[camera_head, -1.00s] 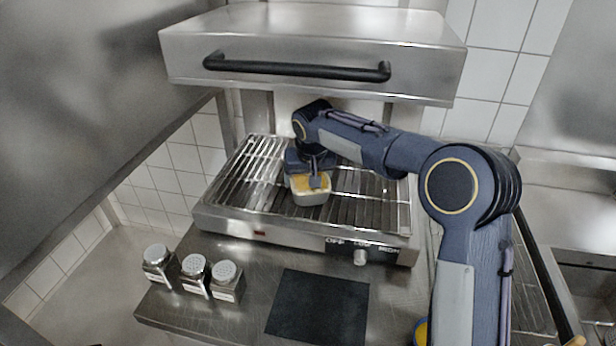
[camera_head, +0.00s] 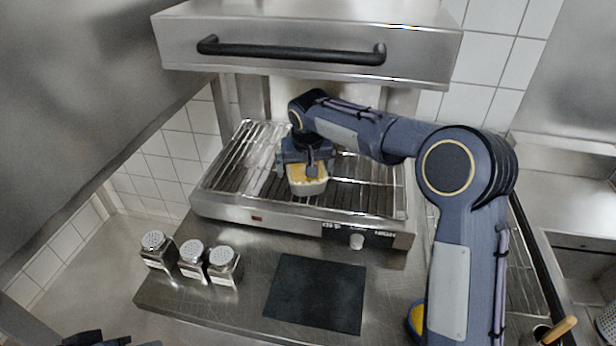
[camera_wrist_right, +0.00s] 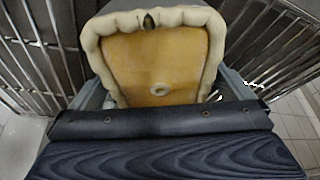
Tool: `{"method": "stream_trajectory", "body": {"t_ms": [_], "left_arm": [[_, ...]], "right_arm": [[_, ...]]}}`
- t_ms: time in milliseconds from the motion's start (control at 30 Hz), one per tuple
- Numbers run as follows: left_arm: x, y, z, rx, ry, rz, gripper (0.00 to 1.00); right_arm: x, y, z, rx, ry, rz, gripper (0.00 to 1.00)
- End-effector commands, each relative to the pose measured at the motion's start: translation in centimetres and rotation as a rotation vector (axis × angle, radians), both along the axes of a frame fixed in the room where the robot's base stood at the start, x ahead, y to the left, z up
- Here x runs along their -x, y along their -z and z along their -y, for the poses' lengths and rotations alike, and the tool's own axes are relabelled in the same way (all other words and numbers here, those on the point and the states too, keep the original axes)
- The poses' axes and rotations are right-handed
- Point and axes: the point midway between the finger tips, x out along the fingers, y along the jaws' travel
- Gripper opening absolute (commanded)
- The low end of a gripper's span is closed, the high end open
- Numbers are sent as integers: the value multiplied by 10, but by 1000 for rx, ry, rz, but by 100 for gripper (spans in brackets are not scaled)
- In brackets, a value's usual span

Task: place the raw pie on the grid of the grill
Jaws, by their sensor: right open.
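The raw pie (camera_head: 308,186), a pale dish-shaped crust with an orange-yellow top, sits on the grid (camera_head: 352,190) of the grill, near its front middle. It fills the upper middle of the right wrist view (camera_wrist_right: 157,62), with grid bars on both sides. My right gripper (camera_head: 312,170) is open at the pie, its fingers close about the crust. Whether a finger still touches the crust is hidden. The grill (camera_head: 290,218) has its hood (camera_head: 300,40) raised above. Something dark at the bottom left edge may be part of my left arm; its fingers do not show clearly.
Several metal-topped shakers (camera_head: 192,262) stand on the steel counter at front left. A black mat (camera_head: 316,292) lies before the grill. A yellow item (camera_head: 416,318) is partly behind my right arm. The hood handle (camera_head: 290,52) hangs above the arm.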

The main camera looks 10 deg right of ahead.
Motion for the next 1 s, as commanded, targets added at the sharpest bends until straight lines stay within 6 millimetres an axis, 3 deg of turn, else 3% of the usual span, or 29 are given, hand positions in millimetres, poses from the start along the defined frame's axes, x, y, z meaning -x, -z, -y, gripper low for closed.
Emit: {"method": "stream_trajectory", "body": {"t_ms": [67, 400, 600, 900, 1000], "left_arm": [[0, 8, 0, 0, 0, 0, 36], [0, 33, 0, 0, 0, -1, 36], [0, 40, 0, 0, 0, -1, 36], [0, 41, 0, 0, 0, -1, 36], [0, 41, 0, 0, 0, -1, 36]], "right_arm": [[3, -9, -1, -2, -1, 6, 100], [79, -7, -1, -1, -4, 4, 100], [111, -8, -1, -1, -1, 3, 100], [125, -9, 0, -1, 0, 0, 100], [132, -12, 9, -13, 5, -1, 100]]}}
